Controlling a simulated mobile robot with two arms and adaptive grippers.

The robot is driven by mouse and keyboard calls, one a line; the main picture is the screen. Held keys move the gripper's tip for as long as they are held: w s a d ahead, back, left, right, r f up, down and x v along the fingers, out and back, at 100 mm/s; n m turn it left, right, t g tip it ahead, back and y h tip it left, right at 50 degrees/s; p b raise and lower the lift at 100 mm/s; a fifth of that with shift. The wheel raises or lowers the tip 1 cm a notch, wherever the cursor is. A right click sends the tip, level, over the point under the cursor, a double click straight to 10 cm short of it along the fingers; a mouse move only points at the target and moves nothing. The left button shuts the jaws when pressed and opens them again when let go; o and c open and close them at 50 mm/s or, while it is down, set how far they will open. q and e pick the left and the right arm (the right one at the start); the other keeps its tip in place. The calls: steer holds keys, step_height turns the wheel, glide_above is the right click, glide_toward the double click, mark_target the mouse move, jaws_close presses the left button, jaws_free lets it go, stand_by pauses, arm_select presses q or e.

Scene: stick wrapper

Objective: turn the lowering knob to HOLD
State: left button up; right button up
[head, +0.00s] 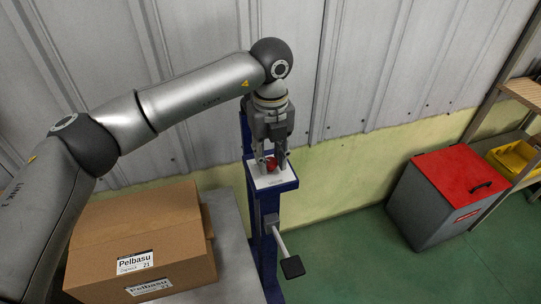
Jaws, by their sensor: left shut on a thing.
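The lowering knob (271,163) is small and red and sits on the pale top plate (274,181) of a blue stand (259,217). My left gripper (271,164) points down over the plate and is shut on the knob, with a finger on each side of it. The fingers hide part of the knob. The marks on the plate are too small to read, so which setting the knob points to cannot be told. My right gripper is not in view.
A cardboard box (165,235) labelled Pelbasu sits on a grey surface (232,245) left of the stand. A lever with a black pad (292,267) juts from the stand. A red-lidded grey bin (436,207) and shelves with a yellow tray (515,160) stand right. Green floor between is clear.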

mark_target(271, 161)
arm_select(q)
steer(key=o, duration=1.1)
steer(key=shift+c, duration=0.2)
steer(key=shift+r, duration=0.1)
step_height(271, 161, up, 12)
